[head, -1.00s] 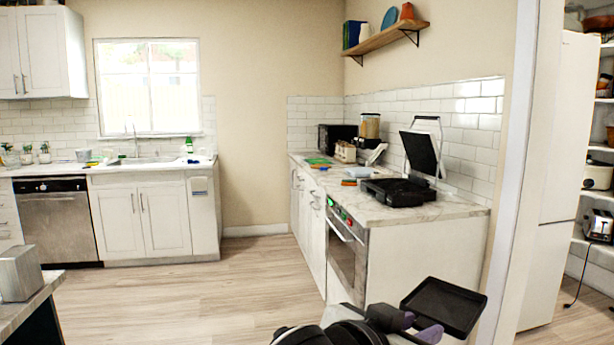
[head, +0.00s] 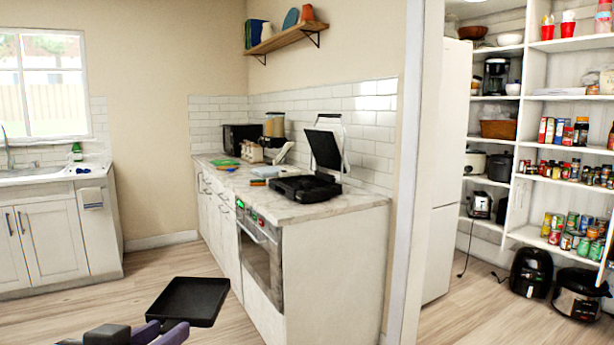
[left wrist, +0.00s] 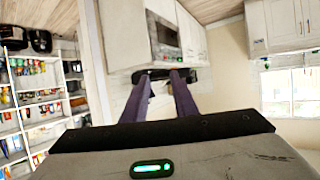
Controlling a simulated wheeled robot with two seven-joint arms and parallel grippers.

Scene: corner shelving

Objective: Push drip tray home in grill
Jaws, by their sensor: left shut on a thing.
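The black drip tray (head: 188,300) is flat and shallow, held out over the floor at the bottom of the head view. My left gripper (head: 165,327), with purple fingers, is shut on its near edge. The grill (head: 303,190) is black and stands on the counter's near end with its lid raised. The tray is well apart from it, to the left and nearer me. In the left wrist view the fingers (left wrist: 161,84) point toward a dark shape; I cannot tell whether it is tray or grill. My right gripper is not in view.
The marble counter (head: 340,206) holds the grill, with several small items and a black appliance farther back. An oven (head: 260,262) is set in its front. A wall edge (head: 408,180) and pantry shelves stand to the right. The floor left of the counter is clear.

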